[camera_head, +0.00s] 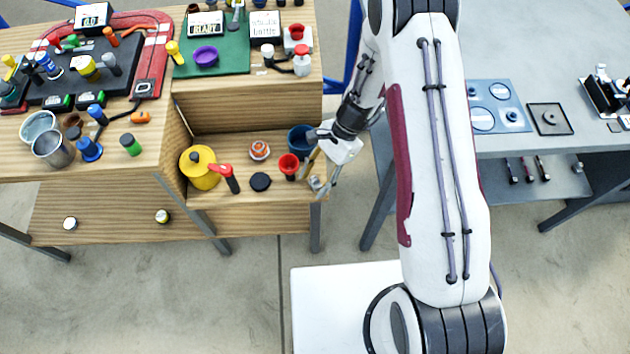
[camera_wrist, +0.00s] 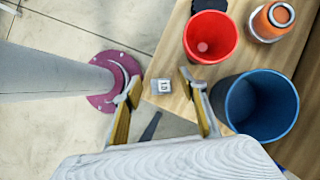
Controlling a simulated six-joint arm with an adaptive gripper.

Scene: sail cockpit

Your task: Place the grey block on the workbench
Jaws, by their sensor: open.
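A small grey block (camera_wrist: 161,86) with dark marks on its face sits at the corner of a wooden shelf in the wrist view. In the head view the block (camera_head: 315,183) is small beside my fingers. My gripper (camera_wrist: 158,78) is open, its two fingers apart, with the block seen between their tips. Nothing is held. In the head view my gripper (camera_head: 321,176) points down at the right end of the lower wooden shelf (camera_head: 275,187). I cannot tell how far the fingertips are above the block. The wooden workbench top (camera_head: 150,172) is at the left.
A red cup (camera_wrist: 209,37) and a blue cup (camera_wrist: 262,106) stand close to the right finger. An orange-and-grey item (camera_wrist: 272,20) is behind them. A yellow pot (camera_head: 199,170) stands farther left on the shelf. A grey table (camera_head: 550,60) is at the right.

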